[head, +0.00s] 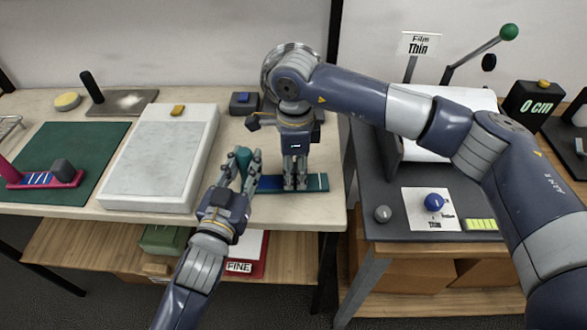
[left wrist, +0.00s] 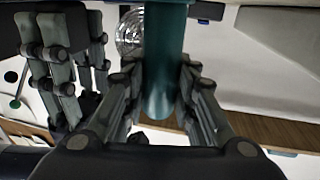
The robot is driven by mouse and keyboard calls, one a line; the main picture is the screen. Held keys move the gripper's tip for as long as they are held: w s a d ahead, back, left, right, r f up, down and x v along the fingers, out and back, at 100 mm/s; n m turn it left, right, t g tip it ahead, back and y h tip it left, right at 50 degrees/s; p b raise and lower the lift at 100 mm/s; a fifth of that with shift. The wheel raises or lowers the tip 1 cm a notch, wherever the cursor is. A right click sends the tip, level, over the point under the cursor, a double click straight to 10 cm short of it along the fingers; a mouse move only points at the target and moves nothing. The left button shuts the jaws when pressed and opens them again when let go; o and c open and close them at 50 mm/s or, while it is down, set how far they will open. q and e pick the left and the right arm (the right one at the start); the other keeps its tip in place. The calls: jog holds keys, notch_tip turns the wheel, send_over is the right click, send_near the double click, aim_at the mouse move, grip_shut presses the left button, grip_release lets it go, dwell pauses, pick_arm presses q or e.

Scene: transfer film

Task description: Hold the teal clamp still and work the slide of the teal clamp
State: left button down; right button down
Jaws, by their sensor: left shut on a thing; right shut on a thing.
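The teal clamp (head: 316,182) lies at the front edge of the pale table, its flat bar running left to right. Its teal upright post (head: 243,157) is at the left end. My left gripper (head: 246,172) is shut on this post; in the left wrist view the post (left wrist: 162,80) stands between the two fingers. My right gripper (head: 295,182) points straight down over the bar, to the right of the post, shut on the slide. The slide itself is mostly hidden by the fingers. The right gripper's fingers (left wrist: 65,65) also show in the left wrist view.
A white marble slab (head: 160,158) stands close left of my left gripper. A magenta clamp (head: 42,180) lies on a green mat (head: 90,142). A round metal dish (head: 280,58) is behind my right gripper. A dark side table (head: 385,190) with balls stands right, across a gap.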

jog(key=d, duration=0.5)
jog(key=shift+d, duration=0.1)
jog(key=c, duration=1.1)
grip_release()
jog(key=shift+r, duration=0.15)
notch_tip(320, 180, up, 12)
jog(key=shift+f, duration=0.15)
